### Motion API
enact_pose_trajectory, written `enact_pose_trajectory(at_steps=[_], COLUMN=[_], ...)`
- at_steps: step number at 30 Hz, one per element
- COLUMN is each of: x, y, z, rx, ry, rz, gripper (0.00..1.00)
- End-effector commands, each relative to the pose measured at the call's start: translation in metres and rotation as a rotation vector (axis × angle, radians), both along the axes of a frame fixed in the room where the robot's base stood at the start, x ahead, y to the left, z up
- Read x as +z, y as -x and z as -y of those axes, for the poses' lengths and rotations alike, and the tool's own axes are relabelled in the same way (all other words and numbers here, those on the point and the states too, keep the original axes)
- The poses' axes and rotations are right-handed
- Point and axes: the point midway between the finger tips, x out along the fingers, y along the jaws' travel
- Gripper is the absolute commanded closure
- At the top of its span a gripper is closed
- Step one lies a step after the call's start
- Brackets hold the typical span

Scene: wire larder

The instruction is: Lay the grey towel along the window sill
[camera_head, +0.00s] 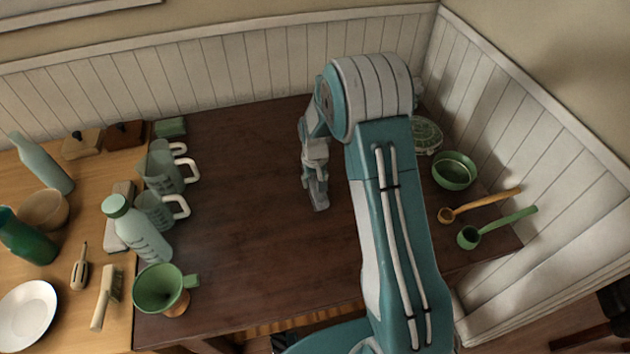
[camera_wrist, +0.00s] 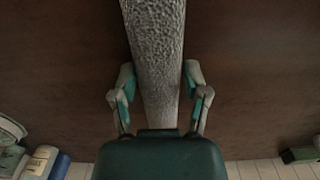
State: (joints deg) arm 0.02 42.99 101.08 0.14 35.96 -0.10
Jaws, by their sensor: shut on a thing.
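A grey, rough-textured towel (camera_wrist: 158,40) fills the middle of the wrist view as a long strip. My gripper (camera_wrist: 159,78) is shut on it, with one finger at each side of the strip. The towel runs out past the fingertips to the top edge of that view. In the head view my gripper (camera_head: 316,190) points down over the dark table. There I cannot clearly tell the towel from the grey fingers. A pale ledge below a frame (camera_head: 80,18), at the top left of the head view, looks like the window sill; only part of it shows.
The dark table (camera_head: 240,190) is clear around my gripper. Jugs (camera_head: 160,172), a bottle (camera_head: 137,230) and a green funnel (camera_head: 162,288) stand at its left. A green bowl (camera_head: 454,171) and two ladles (camera_head: 495,228) lie at the right. Panelled walls (camera_head: 230,65) close the back and right.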

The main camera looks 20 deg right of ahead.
Motion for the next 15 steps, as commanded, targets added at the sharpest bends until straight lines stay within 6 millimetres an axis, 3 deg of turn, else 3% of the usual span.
enact_pose_trajectory(at_steps=[10,11,12,13,15], x=[-0.0068,-0.0072,-0.0069,-0.0069,-0.0069], y=[-0.0002,-0.0001,-0.0002,-0.0002,-0.0002], z=[0.0002,0.0002,0.0002,0.0002,0.0002], rx=[0.0,0.0,0.0,0.0,0.0], ry=[0.0,0.0,0.0,0.0,0.0], rz=[0.002,0.002,0.002,0.002,0.002], gripper=[0.93,0.36,0.18,0.06,0.06])
